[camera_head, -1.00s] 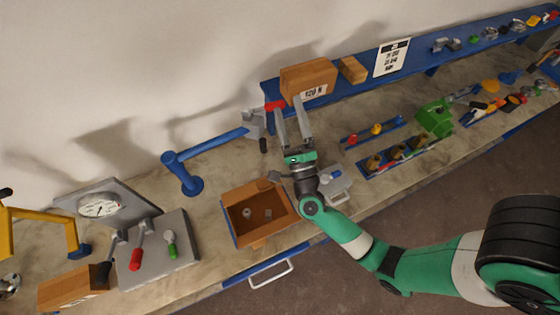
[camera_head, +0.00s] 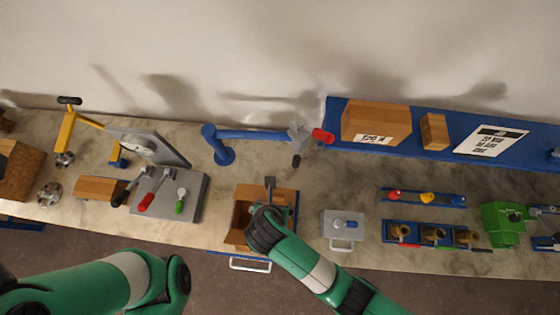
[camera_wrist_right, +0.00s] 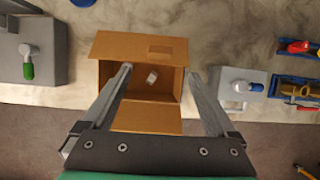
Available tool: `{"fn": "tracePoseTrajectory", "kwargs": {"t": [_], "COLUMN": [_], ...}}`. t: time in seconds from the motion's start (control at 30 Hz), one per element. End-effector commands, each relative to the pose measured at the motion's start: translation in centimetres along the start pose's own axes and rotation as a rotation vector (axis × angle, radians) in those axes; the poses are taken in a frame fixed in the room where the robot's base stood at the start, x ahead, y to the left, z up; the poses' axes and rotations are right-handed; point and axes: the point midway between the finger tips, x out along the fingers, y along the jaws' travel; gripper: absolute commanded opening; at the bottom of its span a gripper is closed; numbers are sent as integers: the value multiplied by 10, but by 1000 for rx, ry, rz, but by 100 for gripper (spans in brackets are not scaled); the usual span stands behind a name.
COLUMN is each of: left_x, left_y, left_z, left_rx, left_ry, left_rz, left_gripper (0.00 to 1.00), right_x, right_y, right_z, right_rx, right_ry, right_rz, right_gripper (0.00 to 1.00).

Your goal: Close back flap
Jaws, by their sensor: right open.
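An open brown cardboard box (camera_head: 240,222) stands near the front edge of the counter. Its back flap (camera_head: 252,192) is folded outward toward the wall; in the right wrist view the back flap (camera_wrist_right: 122,46) lies beyond the opening. The front flap (camera_wrist_right: 146,119) is also folded out. My right gripper (camera_head: 274,194) is over the box and partly hides it. In the right wrist view my right gripper (camera_wrist_right: 157,72) is open and empty, its fingers spread toward the two sides of the box. I cannot tell whether they touch it. My left gripper is outside the views.
A small pale object (camera_wrist_right: 152,77) lies inside the box. A grey lever panel (camera_head: 175,196) stands left of the box, a grey block with a blue handle (camera_head: 343,225) right. A blue pipe arm (camera_head: 220,146) stands behind. The blue shelf (camera_head: 334,112) runs behind, to the right.

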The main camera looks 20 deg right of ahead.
Motion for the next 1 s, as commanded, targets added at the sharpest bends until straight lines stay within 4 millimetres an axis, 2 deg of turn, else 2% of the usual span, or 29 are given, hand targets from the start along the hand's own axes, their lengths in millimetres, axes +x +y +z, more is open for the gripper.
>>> {"fn": "tracePoseTrajectory", "kwargs": {"t": [0.17,0.4,0.6,0.73,0.97,1.0], "left_x": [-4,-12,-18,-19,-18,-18], "left_y": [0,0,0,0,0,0], "left_z": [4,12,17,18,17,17], "left_rx": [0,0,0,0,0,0], "left_ry": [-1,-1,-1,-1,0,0], "left_rz": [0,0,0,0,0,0], "left_gripper": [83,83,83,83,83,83], "right_x": [22,77,109,116,116,116], "right_y": [-1,-2,-2,-1,-1,-1], "right_z": [-1,-1,0,0,0,0], "right_rx": [0,2,3,3,2,2], "right_ry": [2,2,0,-1,-1,-1], "right_rz": [-4,-4,-3,-1,0,0], "right_gripper": [92,92,92,92,92,85]}}
